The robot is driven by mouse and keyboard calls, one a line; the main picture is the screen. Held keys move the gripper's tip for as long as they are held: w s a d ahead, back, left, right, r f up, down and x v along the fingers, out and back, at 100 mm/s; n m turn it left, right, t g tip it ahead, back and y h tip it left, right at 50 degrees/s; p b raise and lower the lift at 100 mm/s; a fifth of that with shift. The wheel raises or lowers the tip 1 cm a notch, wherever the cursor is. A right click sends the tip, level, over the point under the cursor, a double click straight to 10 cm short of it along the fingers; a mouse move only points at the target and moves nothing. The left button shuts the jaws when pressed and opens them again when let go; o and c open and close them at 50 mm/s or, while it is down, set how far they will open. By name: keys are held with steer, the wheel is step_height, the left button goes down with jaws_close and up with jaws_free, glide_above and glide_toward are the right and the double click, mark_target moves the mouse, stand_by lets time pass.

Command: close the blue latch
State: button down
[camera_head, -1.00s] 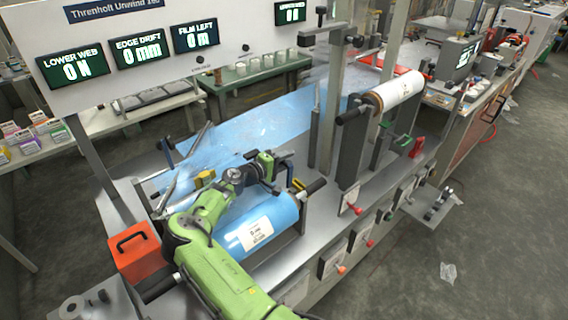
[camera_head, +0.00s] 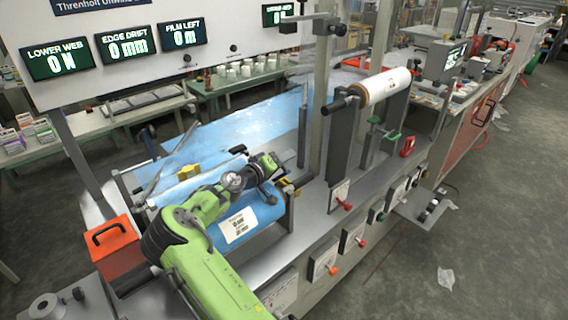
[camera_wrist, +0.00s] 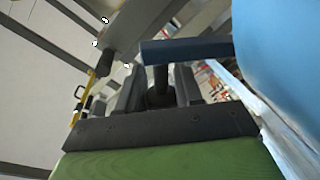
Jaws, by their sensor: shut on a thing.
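In the wrist view, a flat dark-blue bar, the blue latch (camera_wrist: 186,50), crosses just beyond my gripper (camera_wrist: 159,82). A dark round stem under the bar stands between the two grey fingers, which are closed around it. In the head view, my gripper (camera_head: 282,184) is by the far right end of the blue film roll (camera_head: 263,213). There the latch is hidden or too small to make out. The roll's blue side also fills the right edge of the wrist view (camera_wrist: 282,60).
An orange box (camera_head: 115,246) stands left of my arm. A white roll (camera_head: 386,84) on a grey stand is to the right. Yellow pieces (camera_head: 188,172) lie near the film.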

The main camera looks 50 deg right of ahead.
steer(key=shift+s+f, duration=0.15)
steer(key=shift+f, duration=0.15)
steer(key=c, duration=1.1)
jaws_free()
steer(key=o, duration=0.3)
steer(key=shift+r, duration=0.1)
steer(key=a, duration=0.5)
steer(key=a+r+p, duration=0.1)
steer(key=a, duration=0.9)
steer(key=shift+a+r, duration=0.35)
steer(key=shift+r, duration=0.05)
